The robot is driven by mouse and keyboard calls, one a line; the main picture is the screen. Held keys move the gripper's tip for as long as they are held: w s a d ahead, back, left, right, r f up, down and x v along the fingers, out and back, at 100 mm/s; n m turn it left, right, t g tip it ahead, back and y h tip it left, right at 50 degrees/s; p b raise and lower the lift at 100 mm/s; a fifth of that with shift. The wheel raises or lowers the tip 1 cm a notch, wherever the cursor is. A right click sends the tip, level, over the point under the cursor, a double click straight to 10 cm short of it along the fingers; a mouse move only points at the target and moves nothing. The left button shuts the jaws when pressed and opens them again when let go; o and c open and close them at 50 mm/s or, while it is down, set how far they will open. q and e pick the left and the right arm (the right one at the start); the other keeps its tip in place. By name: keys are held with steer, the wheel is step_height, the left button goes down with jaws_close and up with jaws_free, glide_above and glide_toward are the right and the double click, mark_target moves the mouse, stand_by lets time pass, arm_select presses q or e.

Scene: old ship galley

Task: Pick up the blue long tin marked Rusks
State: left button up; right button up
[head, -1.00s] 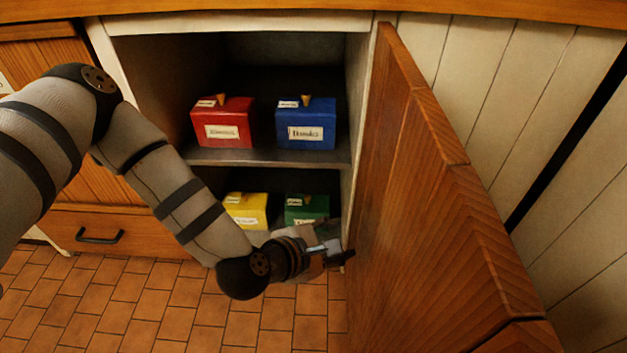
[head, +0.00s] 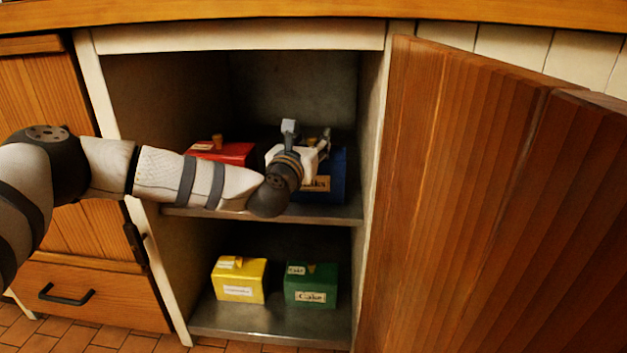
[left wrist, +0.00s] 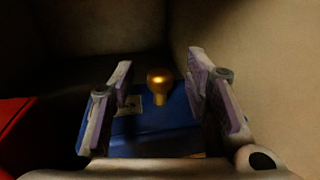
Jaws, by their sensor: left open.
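The blue long tin (head: 330,188) stands on the upper shelf of the open cupboard, at the right. Its front label is partly hidden by my left gripper (head: 306,138), so I cannot read all of it. In the left wrist view the tin's blue top (left wrist: 150,122) has a gold knob (left wrist: 160,80) and a small label. My left gripper is open, and its fingers (left wrist: 160,68) show on either side of the knob, with nothing held. I cannot tell whether they touch the tin. My right gripper is not in view.
A red tin (head: 222,153) stands left of the blue one, partly behind my left arm. A yellow tin (head: 238,280) and a green tin (head: 311,284) stand on the lower shelf. The cupboard's right wall is close to the gripper. The wooden door (head: 460,210) stands open at right.

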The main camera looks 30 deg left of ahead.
arm_select(q)
steer(key=shift+w+a, duration=0.15)
steer(key=shift+w, duration=0.5)
jaws_close()
steer(key=shift+r, duration=0.1)
